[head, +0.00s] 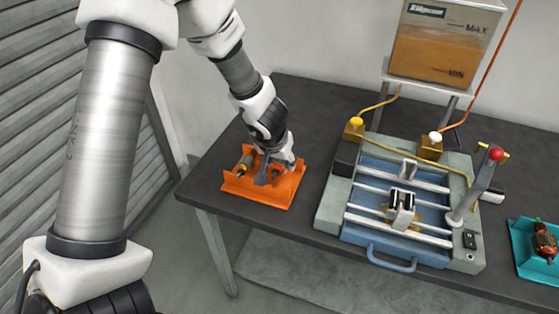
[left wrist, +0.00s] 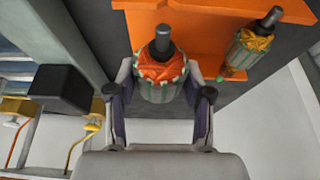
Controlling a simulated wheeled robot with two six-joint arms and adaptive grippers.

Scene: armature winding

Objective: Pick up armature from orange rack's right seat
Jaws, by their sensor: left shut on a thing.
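The orange rack (head: 262,193) sits near the left end of the dark table. My left gripper (head: 275,172) reaches down over its right seat and is shut on an armature. In the left wrist view this armature (left wrist: 162,72) has a dark shaft, orange windings and a grey-green core, and stands between the two fingers (left wrist: 160,104). In the head view the gripper mostly hides it, and I cannot tell whether it is clear of its seat. A second armature (left wrist: 248,44) lies in the rack's other seat and shows left of my gripper in the head view (head: 246,163). My right gripper is out of view.
A winding machine (head: 330,205) with a blue bed, rails and a red-knobbed lever (head: 496,154) stands right of the rack. A teal rack (head: 525,262) with a red armature (head: 544,242) is at the far right. Bare table lies between rack and machine.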

